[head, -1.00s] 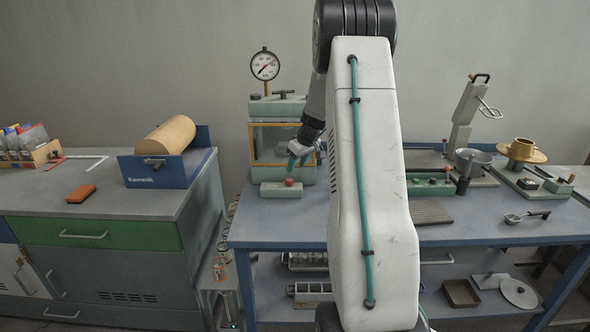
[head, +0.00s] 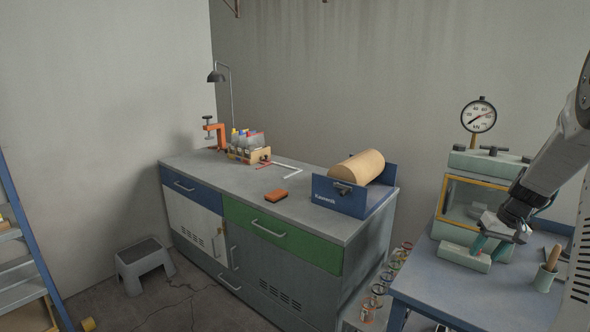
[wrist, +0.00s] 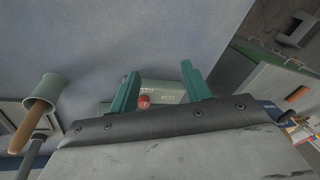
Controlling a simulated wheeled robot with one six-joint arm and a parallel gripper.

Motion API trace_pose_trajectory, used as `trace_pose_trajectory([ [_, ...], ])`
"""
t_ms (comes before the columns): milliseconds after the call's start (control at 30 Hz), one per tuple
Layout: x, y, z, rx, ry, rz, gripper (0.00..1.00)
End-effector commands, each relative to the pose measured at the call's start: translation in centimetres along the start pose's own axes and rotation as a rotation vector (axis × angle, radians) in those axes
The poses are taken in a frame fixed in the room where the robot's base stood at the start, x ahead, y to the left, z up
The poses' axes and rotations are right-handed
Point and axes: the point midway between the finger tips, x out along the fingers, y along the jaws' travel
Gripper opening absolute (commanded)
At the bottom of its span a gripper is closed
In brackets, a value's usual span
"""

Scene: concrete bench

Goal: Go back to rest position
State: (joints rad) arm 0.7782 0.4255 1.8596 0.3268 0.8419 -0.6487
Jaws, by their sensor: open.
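My gripper (head: 490,249) is at the right of the head view, over the front of a bench-top press with a yellow-framed window (head: 468,205). In the wrist view my gripper (wrist: 160,72) has its two teal fingers spread apart with nothing held between them. A pale green control box (head: 466,257) lies just below the fingers in the head view. Its red button (wrist: 144,102) shows in the wrist view by the left finger; in the head view I cannot see the button. I cannot tell whether a finger touches the box.
A cup with a wooden-handled tool (head: 544,278) stands right of my gripper; the cup also shows in the wrist view (wrist: 45,91). A round pressure gauge (head: 479,116) rises above the press. To the left are a blue cradle with a tan roll (head: 337,195), an orange block (head: 276,195) and a grey step stool (head: 143,265).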

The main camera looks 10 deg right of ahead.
Motion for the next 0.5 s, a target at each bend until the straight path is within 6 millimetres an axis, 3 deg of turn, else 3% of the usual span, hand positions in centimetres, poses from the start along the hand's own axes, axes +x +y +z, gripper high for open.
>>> trace_pose_trajectory([
  [33, -0.9, -2.0, 1.2, 0.010, -0.026, -0.003, 0.48],
  [267, -5.2, -11.2, 8.1, 0.048, -0.143, 0.015, 0.48],
  [400, -7.9, -16.7, 13.7, 0.040, -0.199, 0.053, 0.48],
  [500, -9.6, -19.8, 17.8, 0.023, -0.222, 0.087, 0.48],
])
